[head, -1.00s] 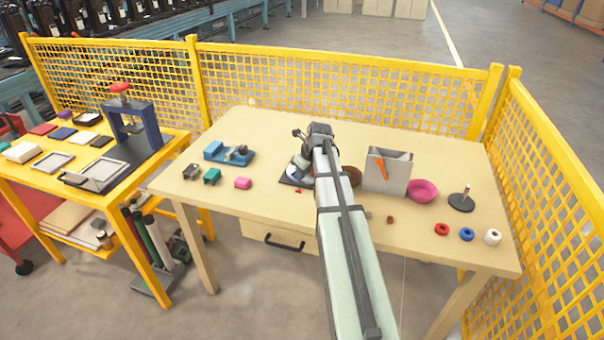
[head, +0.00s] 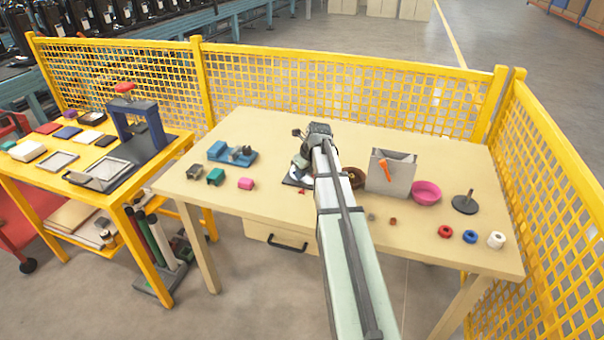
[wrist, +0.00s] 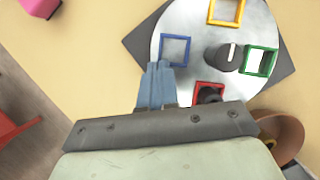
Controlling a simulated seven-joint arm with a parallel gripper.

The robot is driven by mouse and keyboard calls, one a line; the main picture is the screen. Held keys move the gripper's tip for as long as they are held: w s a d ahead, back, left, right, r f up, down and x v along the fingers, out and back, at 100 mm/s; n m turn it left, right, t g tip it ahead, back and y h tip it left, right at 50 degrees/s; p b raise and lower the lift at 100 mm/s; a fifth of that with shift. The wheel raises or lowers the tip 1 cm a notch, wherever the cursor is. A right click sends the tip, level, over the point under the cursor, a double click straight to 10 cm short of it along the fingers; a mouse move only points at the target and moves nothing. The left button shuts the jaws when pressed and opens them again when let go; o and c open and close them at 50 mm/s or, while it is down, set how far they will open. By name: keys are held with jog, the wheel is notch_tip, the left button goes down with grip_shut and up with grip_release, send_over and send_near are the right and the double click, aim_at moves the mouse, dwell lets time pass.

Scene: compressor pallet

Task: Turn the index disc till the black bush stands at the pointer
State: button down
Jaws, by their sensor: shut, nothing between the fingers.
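In the wrist view the silver index disc (wrist: 190,20) lies on a dark square plate (wrist: 286,62), with a dark centre knob (wrist: 227,56). Yellow (wrist: 226,10), blue (wrist: 175,50), green (wrist: 260,60) and red (wrist: 207,88) square frames stand around it. The black bush (wrist: 210,93) appears to be in the red frame, partly hidden by my wrist. The green frame holds something white. My gripper (wrist: 158,68) is shut and empty, its tips at the blue frame's near edge; contact is unclear. In the head view a small red mark (head: 301,192), perhaps the pointer, lies in front of the disc.
A brown bowl (wrist: 283,134) sits close to the disc. A pink block (head: 246,183) lies left of it. A grey box (head: 391,171) and a pink bowl (head: 426,192) stand to the right. Yellow mesh fencing (head: 340,95) closes off the table's back.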

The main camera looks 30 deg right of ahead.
aim_at(291, 173)
jog(key=shift+w+a, duration=0.35)
jog(key=shift+w, duration=0.7)
jog(key=shift+w+a, duration=0.1)
jog(key=shift+w, duration=1.15)
